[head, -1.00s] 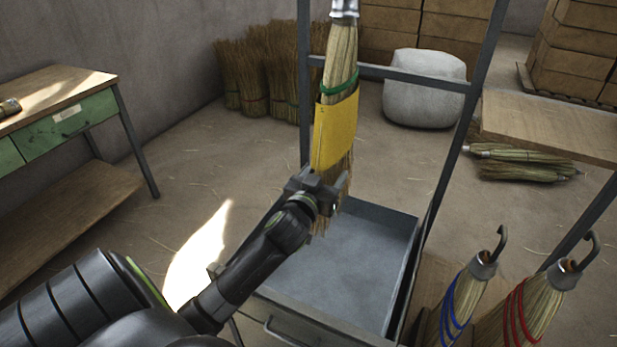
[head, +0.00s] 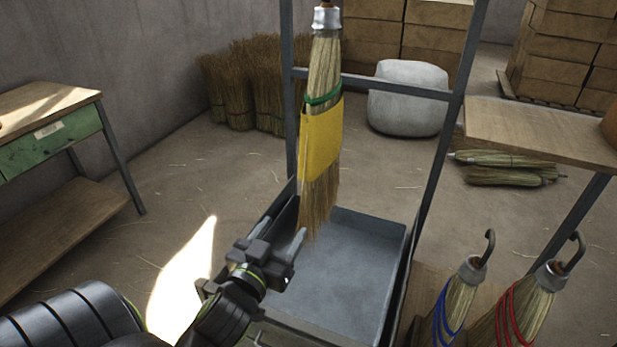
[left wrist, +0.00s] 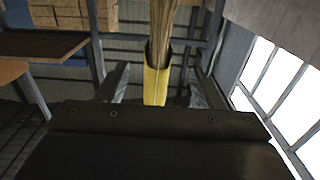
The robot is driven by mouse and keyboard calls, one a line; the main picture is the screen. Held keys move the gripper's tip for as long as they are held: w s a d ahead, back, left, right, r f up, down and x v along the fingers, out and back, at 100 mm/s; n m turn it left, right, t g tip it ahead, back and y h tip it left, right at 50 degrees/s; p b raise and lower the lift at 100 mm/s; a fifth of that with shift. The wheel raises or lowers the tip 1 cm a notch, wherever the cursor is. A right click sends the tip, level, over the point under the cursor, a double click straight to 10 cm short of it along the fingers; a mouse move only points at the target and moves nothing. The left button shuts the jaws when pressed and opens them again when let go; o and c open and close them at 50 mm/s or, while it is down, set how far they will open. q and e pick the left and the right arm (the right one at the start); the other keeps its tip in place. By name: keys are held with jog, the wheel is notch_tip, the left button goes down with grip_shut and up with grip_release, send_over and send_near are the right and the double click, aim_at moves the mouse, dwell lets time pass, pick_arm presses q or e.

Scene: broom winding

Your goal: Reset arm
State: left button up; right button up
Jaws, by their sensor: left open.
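My left gripper (head: 290,258) is open and empty, below and apart from a hanging broom (head: 322,75) in the head view. The broom hangs upright in a metal frame, with a green band and a yellow wrap (head: 321,138) around its straw; the straw tips reach down over the grey tray. In the left wrist view the yellow wrap (left wrist: 155,85) shows beyond and between the two open fingers (left wrist: 157,88). My right gripper is not in view.
A grey tray (head: 355,270) lies below the broom, inside the frame posts (head: 440,150). Two hooked brooms, one blue-banded (head: 455,305) and one red-banded (head: 520,310), stand at the lower right. A green-drawer bench (head: 50,145) is at the left.

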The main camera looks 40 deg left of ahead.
pick_arm(q)
jog(key=s+d+f+m+g+h, duration=0.2)
jog(key=s+d+f+g, duration=0.1)
jog(key=s+f+g, duration=1.3)
jog(key=s+d+p+x, duration=0.1)
jog(key=s+p+x, duration=0.15)
jog(key=x, duration=0.85)
jog(key=s+d+f+p+x, duration=0.1)
jog(key=s+p+x, duration=0.15)
jog(key=x, duration=0.85)
jog(key=s+d+f+h+p, duration=0.1)
jog(key=s+f+p, duration=0.4)
jog(key=s+f, duration=0.5)
jog(key=shift+s+f+p, duration=0.2)
jog(key=shift+s+p, duration=0.1)
jog(key=shift+s, duration=1.75)
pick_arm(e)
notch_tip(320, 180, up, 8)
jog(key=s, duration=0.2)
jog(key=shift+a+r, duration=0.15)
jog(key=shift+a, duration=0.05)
pick_arm(q)
jog(key=shift+d, duration=0.1)
